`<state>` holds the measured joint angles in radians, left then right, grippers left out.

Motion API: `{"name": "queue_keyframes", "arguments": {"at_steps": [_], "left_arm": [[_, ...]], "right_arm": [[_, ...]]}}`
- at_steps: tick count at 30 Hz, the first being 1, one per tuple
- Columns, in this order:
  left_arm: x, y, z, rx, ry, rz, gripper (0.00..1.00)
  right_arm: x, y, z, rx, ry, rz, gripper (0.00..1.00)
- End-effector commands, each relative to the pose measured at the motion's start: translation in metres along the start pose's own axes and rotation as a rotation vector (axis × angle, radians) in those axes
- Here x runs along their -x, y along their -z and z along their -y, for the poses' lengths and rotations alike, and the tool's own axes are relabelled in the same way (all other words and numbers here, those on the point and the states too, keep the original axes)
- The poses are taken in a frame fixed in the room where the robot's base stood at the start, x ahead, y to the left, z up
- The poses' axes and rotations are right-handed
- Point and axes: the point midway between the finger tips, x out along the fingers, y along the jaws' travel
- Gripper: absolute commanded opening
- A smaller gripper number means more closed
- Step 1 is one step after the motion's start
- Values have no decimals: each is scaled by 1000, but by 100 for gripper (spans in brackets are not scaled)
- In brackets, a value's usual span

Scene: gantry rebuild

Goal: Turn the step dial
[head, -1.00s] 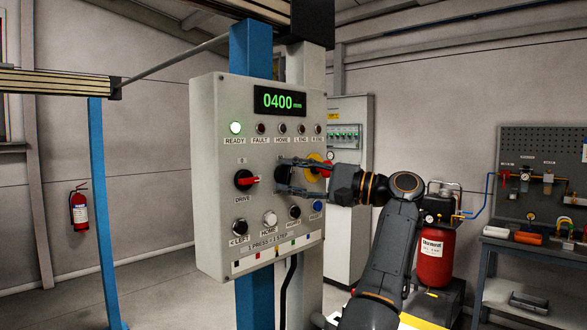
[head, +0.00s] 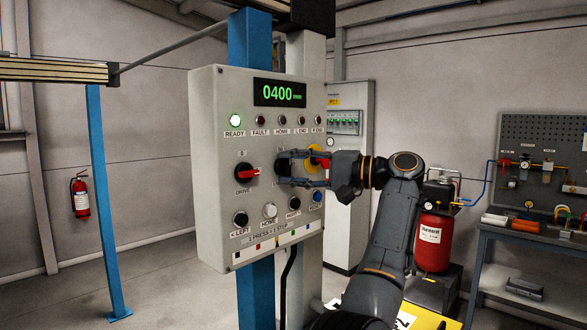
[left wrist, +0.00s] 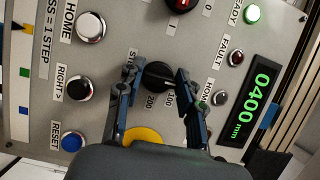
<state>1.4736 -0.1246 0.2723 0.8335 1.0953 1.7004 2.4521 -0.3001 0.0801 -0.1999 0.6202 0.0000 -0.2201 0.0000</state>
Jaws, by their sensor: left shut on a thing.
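The step dial (head: 283,167) is a round black knob on the front of the grey control panel (head: 217,210). My left gripper (head: 285,169) reaches it from the right and partly hides it. In the left wrist view the dial (left wrist: 159,73) sits between the two fingers of the gripper (left wrist: 158,80), which is shut on it. The labels 100 and 200 show near it, and the STEP label is partly covered. The display (head: 279,93) reads 0400 mm and the READY lamp (head: 235,120) is lit green. My right gripper is not in view.
A red drive switch (head: 246,172) lies left of the dial, and a yellow-ringed red button (head: 316,159) lies close behind my gripper. Below are the white HOME button (head: 270,210) and blue RESET button (head: 317,196). A red compressor tank (head: 433,243) stands at right.

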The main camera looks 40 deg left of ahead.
Motion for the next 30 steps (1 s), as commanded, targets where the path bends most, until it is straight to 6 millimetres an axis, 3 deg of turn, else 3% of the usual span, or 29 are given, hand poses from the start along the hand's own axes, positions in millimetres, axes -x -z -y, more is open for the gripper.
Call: {"name": "queue_keyframes", "arguments": {"at_steps": [2,3,6,17,30], "left_arm": [[0,0,-1,1,-2,0,6],[0,0,-1,1,-2,0,45],[0,0,0,0,-2,0,60],[5,0,0,-1,-1,-1,60],[65,1,0,-1,-2,-1,60]], "right_arm": [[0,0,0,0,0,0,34],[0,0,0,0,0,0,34],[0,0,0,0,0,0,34],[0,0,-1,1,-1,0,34],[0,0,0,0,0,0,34]]}}
